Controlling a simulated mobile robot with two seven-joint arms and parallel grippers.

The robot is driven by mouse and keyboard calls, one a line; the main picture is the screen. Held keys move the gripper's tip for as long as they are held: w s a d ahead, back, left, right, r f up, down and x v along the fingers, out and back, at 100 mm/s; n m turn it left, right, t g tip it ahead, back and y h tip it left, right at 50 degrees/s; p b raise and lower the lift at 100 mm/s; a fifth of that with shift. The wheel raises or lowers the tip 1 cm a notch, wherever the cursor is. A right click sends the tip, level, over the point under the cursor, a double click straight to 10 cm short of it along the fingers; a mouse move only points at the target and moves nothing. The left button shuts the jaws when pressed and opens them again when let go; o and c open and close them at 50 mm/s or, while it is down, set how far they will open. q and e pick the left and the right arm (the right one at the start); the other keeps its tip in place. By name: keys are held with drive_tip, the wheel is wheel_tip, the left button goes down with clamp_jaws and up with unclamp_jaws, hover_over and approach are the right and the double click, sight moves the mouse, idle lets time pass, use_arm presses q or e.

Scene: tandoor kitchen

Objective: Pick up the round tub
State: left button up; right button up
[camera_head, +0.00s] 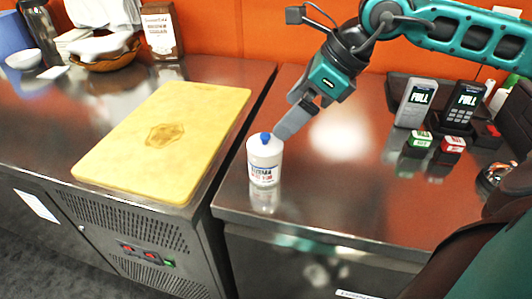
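The round tub (264,165) is a white cylinder with a blue cap and a printed label. It stands upright near the front left corner of the right-hand steel counter (340,205). My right gripper (287,128) comes in from the upper right, and its grey fingers point down and left, just above and to the right of the tub's cap. I see the fingers side-on, so I cannot tell their opening or whether they touch the cap. The tub stands on the counter. My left gripper is not in view.
A yellow cutting board (165,140) lies on the left counter. Two handheld devices (416,103) and small green and red boxes (418,144) stand at the right. The counter right of the tub is clear.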

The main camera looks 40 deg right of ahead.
sight(268, 142)
drive_tip(key=x, duration=0.7)
drive_tip(key=shift+s+a, duration=0.1)
drive_tip(key=shift+a, duration=0.05)
drive_tip(key=shift+s+d+f+p+x, duration=0.1)
drive_tip(key=shift+x, duration=0.85)
drive_tip(key=shift+s+d+f+p+x, duration=0.1)
drive_tip(key=shift+d+p+x, duration=0.05)
drive_tip(key=shift+x, duration=0.8)
drive_tip(key=shift+d+f+p+x, duration=0.1)
drive_tip(key=shift+x, duration=0.85)
drive_tip(key=shift+r, duration=0.1)
drive_tip(key=c, duration=1.2)
